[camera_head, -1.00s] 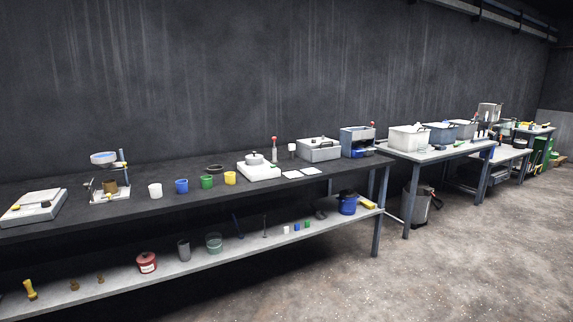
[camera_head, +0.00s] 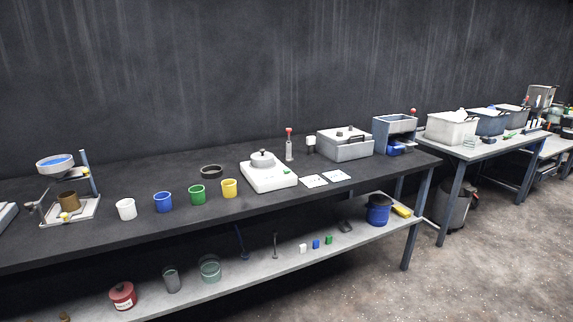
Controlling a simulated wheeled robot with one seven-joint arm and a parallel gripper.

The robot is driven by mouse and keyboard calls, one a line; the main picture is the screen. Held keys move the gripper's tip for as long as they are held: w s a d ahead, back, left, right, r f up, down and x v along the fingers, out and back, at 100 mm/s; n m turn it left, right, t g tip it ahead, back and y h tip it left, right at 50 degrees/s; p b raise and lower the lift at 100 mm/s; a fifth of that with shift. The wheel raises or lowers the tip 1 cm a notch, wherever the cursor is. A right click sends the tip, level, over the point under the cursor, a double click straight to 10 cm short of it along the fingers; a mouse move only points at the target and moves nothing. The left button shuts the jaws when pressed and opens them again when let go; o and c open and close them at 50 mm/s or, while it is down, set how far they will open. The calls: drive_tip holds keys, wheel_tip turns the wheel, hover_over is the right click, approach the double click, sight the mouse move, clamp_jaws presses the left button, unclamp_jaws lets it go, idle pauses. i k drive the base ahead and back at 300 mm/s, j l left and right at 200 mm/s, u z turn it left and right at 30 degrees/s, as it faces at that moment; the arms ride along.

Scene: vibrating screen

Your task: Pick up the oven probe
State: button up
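I cannot tell for certain which object is the oven probe. Candidates on the dark bench are a slim grey upright piece with a red top (camera_head: 289,146) and a small upright piece with a white head and dark base (camera_head: 311,145). Both stand between the white device with a round lid (camera_head: 270,178) and a grey lidded box (camera_head: 345,146). A thin upright dark rod (camera_head: 276,246) and a leaning blue rod (camera_head: 242,241) are on the lower shelf. My gripper is not in view.
The long bench (camera_head: 105,240) also bears white, blue, green and yellow cups (camera_head: 229,188), a dark ring, two white cards and a stand with a bowl. The lower shelf (camera_head: 210,288) holds containers and small blocks. Floor (camera_head: 480,270) is clear at the right front.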

sight(310, 141)
drive_tip(key=i, duration=2.1)
drive_tip(key=i+z, duration=0.1)
drive_tip(key=i, duration=0.4)
drive_tip(key=i+j+z, duration=0.1)
drive_tip(key=i, duration=0.4)
drive_tip(key=i+j+z, duration=0.15)
drive_tip(key=i, duration=0.35)
